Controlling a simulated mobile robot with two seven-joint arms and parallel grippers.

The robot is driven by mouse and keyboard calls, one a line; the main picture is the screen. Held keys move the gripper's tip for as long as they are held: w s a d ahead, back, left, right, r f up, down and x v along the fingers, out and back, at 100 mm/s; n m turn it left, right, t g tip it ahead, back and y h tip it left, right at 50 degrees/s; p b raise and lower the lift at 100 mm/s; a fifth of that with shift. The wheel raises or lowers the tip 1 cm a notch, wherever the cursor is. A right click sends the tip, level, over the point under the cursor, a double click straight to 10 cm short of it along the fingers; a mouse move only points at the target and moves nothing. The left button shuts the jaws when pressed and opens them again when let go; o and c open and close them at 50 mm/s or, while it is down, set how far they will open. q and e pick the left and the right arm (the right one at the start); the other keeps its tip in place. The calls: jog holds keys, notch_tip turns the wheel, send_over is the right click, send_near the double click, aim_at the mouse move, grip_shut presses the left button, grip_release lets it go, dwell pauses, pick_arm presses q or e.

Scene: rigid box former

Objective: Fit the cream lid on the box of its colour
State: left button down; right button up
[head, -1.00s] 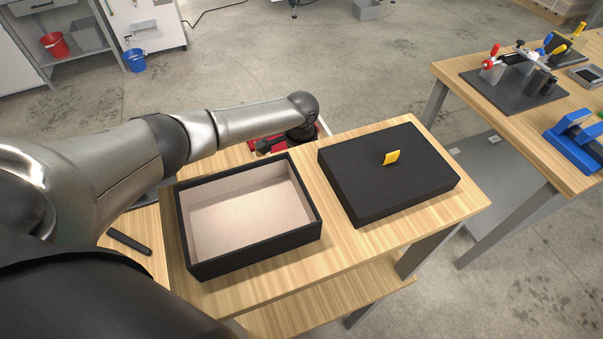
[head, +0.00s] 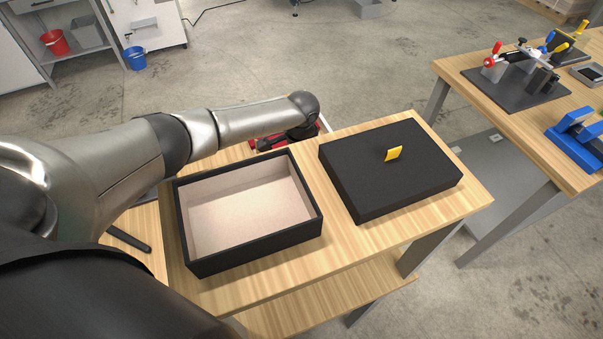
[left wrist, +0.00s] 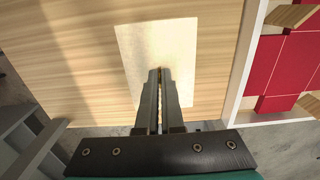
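An open black box (head: 262,242) with a cream inside stands on the wooden table. To its right lies a black lid-like slab (head: 372,190) with a yellow tab (head: 393,153) on top. In the left wrist view a flat cream panel (left wrist: 137,48) lies in line with the fingers over a wooden surface; it may be the cream lid. My left gripper (left wrist: 161,72) points at its middle, fingers almost together. I cannot tell whether they touch the panel or pinch anything. In the head view my arm hides the panel. My right gripper is not identifiable.
A red compartment tray (left wrist: 292,68) with a white rim stands beside the panel. A second table (head: 450,75) at the right holds clamp fixtures and a blue part (head: 573,135). Bare table strips lie around the black box.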

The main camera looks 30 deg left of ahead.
pick_arm(q)
jog(key=shift+f+b, duration=0.3)
jog(key=shift+f, duration=0.2)
dwell(0.3)
